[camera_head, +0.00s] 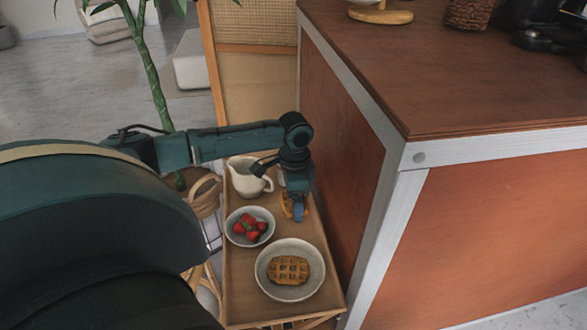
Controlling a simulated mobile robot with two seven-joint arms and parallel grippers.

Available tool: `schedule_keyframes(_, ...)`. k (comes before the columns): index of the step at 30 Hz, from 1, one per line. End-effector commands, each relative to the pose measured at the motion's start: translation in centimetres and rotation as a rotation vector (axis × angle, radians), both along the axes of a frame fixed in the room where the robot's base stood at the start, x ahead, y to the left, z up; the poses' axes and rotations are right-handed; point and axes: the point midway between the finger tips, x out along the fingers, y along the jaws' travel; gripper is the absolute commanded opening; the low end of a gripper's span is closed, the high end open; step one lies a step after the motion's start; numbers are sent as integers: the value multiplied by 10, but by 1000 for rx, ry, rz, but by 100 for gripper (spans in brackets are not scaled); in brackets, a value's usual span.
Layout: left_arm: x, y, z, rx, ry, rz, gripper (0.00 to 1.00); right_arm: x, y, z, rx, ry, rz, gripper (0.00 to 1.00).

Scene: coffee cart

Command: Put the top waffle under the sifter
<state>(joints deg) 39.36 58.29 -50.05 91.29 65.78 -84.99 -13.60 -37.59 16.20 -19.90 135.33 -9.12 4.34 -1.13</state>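A waffle (288,270) lies in a pale grey bowl (264,285) at the near end of the wooden tray table (240,300). Another waffle or stack of waffles (286,206) sits farther back on the tray, mostly hidden by my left gripper. My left gripper (297,210) points down right at these waffles, its blue tip overlapping them. Whether it touches or grips one, and how far its fingers are apart, I cannot tell. My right gripper is not in view. I cannot make out a sifter.
A bowl of strawberries (239,239) and a cream pitcher (243,180) stand on the tray, close to my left arm. The brown counter (440,80) rises directly to the right. On it are a wooden stand (380,16), a woven cup (467,14) and black equipment (548,38).

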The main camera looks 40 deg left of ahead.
Motion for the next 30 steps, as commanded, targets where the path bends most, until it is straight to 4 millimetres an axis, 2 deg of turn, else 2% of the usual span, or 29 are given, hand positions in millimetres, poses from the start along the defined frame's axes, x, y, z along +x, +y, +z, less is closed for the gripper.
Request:
schedule_keyframes(7,0,0,-42,1,1,0,60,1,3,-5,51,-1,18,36)
schedule_keyframes(19,0,0,-45,1,1,0,60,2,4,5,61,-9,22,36)
schedule_keyframes(20,0,0,-46,0,0,0,84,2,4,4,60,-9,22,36)
schedule_keyframes(26,0,0,-46,0,0,0,100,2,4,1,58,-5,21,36)
schedule_keyframes(30,0,0,-46,0,0,0,100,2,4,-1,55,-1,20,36)
